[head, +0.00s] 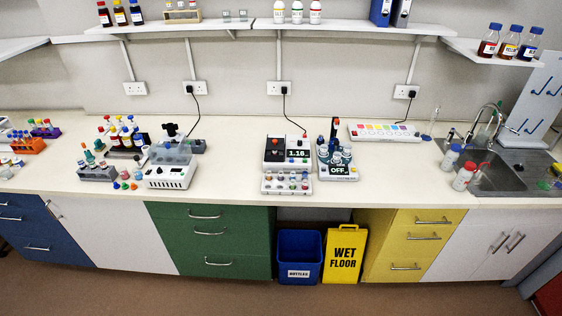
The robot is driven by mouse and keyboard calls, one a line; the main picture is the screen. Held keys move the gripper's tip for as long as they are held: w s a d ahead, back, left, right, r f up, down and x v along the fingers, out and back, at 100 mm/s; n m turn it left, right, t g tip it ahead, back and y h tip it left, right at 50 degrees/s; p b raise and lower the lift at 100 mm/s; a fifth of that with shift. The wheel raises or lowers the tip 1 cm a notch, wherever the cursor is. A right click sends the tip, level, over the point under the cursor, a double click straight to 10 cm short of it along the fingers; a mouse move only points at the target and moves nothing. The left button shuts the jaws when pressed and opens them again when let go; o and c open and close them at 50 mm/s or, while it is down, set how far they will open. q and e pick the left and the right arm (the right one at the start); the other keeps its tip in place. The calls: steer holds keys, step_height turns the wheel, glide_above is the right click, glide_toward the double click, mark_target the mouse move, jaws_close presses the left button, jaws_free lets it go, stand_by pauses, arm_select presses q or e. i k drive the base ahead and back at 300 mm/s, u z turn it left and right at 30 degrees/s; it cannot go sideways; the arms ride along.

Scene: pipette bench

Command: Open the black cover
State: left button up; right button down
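A white bench device (288,152) stands near the middle of the counter. It has a dark top with a red knob on its left part and a display reading "1.18". A black panel (274,155) shows on its left half; I cannot tell whether this is the black cover or whether it is closed. A white device with a grey, partly see-through top (171,153) stands further left, with a black part (170,129) above it. Neither of my grippers is in view.
A device reading "OFF" (338,170) stands close on the right and a rack of small items (287,184) in front. Racks of coloured tubes (122,133) stand left; a sink (500,172) and bottles (464,176) are right. The counter (228,170) is clear between the left and middle devices.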

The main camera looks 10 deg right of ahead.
mark_target(272, 144)
steer(key=u, duration=0.75)
steer(key=i, duration=1.75)
steer(key=z, duration=0.75)
